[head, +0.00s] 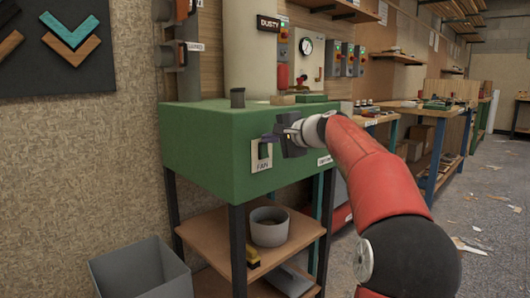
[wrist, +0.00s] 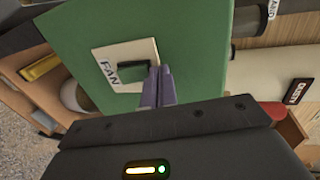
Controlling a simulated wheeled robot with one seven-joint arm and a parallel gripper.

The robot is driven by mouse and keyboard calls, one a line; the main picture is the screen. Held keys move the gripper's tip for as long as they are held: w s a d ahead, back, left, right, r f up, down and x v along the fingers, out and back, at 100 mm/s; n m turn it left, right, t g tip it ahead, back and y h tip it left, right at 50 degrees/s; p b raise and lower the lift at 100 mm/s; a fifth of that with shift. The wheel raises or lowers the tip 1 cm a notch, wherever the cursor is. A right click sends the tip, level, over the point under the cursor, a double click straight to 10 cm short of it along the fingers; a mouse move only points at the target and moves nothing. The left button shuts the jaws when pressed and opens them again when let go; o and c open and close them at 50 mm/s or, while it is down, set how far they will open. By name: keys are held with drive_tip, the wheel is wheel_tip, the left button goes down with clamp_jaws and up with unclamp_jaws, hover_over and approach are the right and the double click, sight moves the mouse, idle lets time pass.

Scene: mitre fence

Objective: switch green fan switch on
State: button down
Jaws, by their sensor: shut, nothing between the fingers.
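The green fan switch (wrist: 132,72) is a dark green rocker on a pale plate (wrist: 112,56) marked FAN. The plate is on the side of a green cabinet (head: 205,150); it also shows in the head view (head: 257,164), where the switch itself (head: 263,151) is partly hard to make out. My gripper (wrist: 160,70) is shut and empty. Its fingertips are at the right end of the rocker in the wrist view; I cannot tell whether they touch it. In the head view my gripper (head: 270,138) is right by the plate's upper edge.
A dark knob (head: 237,97) and small blocks lie on the cabinet top. A grey pot (head: 268,226) stands on the shelf below. A grey bin (head: 140,270) is on the floor at left. Wall switch boxes (head: 347,60) and a gauge are behind. Open floor lies at right.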

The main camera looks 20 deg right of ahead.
drive_tip(key=shift+f, duration=0.2)
drive_tip(key=shift+s+d+f+b, duration=0.15)
drive_tip(key=shift+s+f+b, duration=0.05)
drive_tip(key=shift+s+b, duration=0.25)
drive_tip(key=shift+s+d+f+b, duration=0.15)
drive_tip(key=shift+s+b, duration=0.15)
drive_tip(key=shift+b, duration=0.15)
drive_tip(key=shift+f+b+v, duration=0.1)
drive_tip(key=shift+b+v, duration=0.55)
drive_tip(key=shift+v, duration=0.7)
drive_tip(key=shift+f+b+v, duration=0.15)
drive_tip(key=shift+b+v, duration=0.45)
drive_tip(key=shift+v, duration=0.8)
